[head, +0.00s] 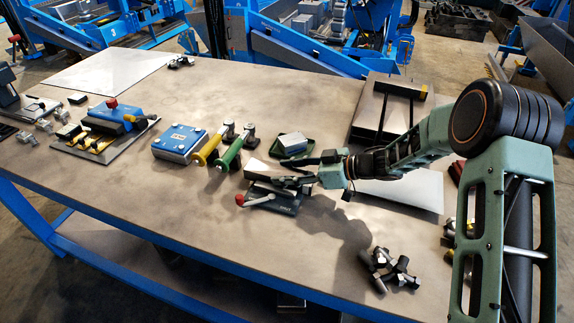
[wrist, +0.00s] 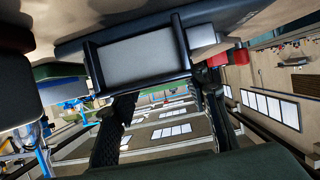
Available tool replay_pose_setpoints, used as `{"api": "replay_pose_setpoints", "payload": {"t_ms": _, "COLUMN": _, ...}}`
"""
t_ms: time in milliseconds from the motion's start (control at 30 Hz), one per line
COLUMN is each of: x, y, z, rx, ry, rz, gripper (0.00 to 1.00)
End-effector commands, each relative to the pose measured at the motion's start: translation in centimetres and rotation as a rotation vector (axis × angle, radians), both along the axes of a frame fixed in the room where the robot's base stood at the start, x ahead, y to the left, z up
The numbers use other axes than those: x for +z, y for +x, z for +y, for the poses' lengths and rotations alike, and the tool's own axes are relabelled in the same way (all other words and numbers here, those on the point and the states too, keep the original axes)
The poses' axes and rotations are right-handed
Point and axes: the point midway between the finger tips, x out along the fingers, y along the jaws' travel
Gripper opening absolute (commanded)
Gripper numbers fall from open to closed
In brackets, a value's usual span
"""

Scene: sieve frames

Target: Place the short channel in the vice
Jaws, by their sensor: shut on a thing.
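My gripper (head: 292,172) reaches in from the right, low over the table. It is shut on a dark, U-shaped piece that looks like the short channel (wrist: 140,57), whose grey inner face shows between the two fingers in the wrist view. The vice (head: 284,203) is a dark green-grey body with a lever ending in a red ball (head: 240,200), directly below and in front of the gripper. The ball also shows in the wrist view (wrist: 228,57). The fingers hide part of the vice. I cannot tell whether the channel touches the vice or sits between its jaws.
A green tray (head: 284,153) with a grey block lies just behind the gripper. Green (head: 230,155) and yellow (head: 208,150) handled clamps and a blue block (head: 180,140) stand to the left. The table's front left is clear.

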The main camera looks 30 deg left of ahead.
Motion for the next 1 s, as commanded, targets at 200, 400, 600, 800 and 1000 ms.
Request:
{"api": "replay_pose_setpoints", "payload": {"t_ms": 200, "x": 0.4, "y": 0.0, "z": 0.2, "rx": 0.001, "ry": 0.007, "rz": -0.002, "gripper": 0.00}}
{"api": "replay_pose_setpoints", "payload": {"t_ms": 400, "x": -0.1, "y": 0.0, "z": 0.0, "rx": 0.001, "ry": 0.000, "rz": 0.000, "gripper": 0.55}}
{"api": "replay_pose_setpoints", "payload": {"t_ms": 600, "x": -0.1, "y": 0.0, "z": 0.0, "rx": 0.000, "ry": 0.000, "rz": 0.000, "gripper": 0.59}}
{"api": "replay_pose_setpoints", "payload": {"t_ms": 800, "x": 0.2, "y": 0.1, "z": -0.3, "rx": -0.001, "ry": 0.000, "rz": 0.000, "gripper": 0.59}}
{"api": "replay_pose_setpoints", "payload": {"t_ms": 1000, "x": 1.4, "y": 0.5, "z": -3.3, "rx": -0.003, "ry": -0.001, "rz": -0.003, "gripper": 0.59}}
